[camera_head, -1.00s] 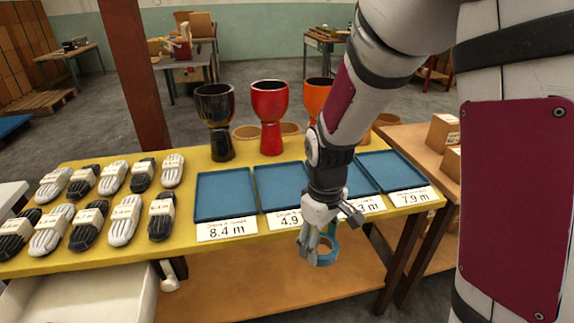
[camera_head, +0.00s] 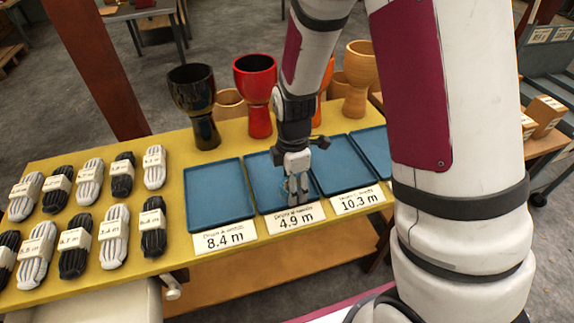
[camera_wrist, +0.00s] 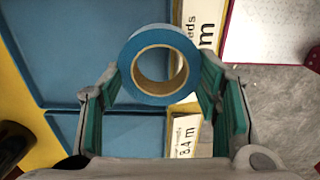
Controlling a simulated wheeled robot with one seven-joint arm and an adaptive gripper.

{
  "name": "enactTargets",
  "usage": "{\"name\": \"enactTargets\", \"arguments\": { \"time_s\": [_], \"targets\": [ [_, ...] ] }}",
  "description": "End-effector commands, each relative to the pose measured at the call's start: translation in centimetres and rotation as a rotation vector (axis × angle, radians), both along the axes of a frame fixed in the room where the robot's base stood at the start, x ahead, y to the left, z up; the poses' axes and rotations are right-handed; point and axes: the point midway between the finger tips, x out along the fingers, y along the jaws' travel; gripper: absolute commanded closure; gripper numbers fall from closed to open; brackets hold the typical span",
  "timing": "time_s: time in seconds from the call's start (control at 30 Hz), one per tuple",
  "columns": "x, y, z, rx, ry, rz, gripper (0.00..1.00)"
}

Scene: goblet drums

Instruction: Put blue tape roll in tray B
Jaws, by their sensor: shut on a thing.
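My gripper (camera_head: 297,190) is over the front part of the second blue tray from the left (camera_head: 262,170), the one behind the 4.9 m label. In the wrist view, my gripper's teal-padded fingers (camera_wrist: 160,85) are shut on the blue tape roll (camera_wrist: 124,65), a ring with a tan core and open hole. The roll is held at the fingertips, over the tray's front edge and label in that view. In the head view the roll is hard to pick out against the blue tray.
The 8.4 m tray (camera_head: 218,193) is to the left and the 10.3 m tray (camera_head: 340,166) to the right, both empty where visible. Black (camera_head: 204,105) and red (camera_head: 258,95) goblet drums stand behind the trays. Several rope bundles (camera_head: 75,240) lie at left.

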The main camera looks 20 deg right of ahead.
Motion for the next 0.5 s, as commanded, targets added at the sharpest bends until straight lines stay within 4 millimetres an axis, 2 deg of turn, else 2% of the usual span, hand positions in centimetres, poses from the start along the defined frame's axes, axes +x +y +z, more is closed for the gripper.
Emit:
{"name": "enactTargets", "arguments": {
  "time_s": [0.1, 0.3, 0.5],
  "targets": [
    [3.0, -0.8, -0.4, 0.000, -0.002, -0.003, 0.71],
    [7.3, -1.9, -0.8, 0.000, -0.001, -0.002, 0.71],
    [9.4, -2.5, -0.9, 0.000, 0.000, -0.002, 0.71]
  ]
}}
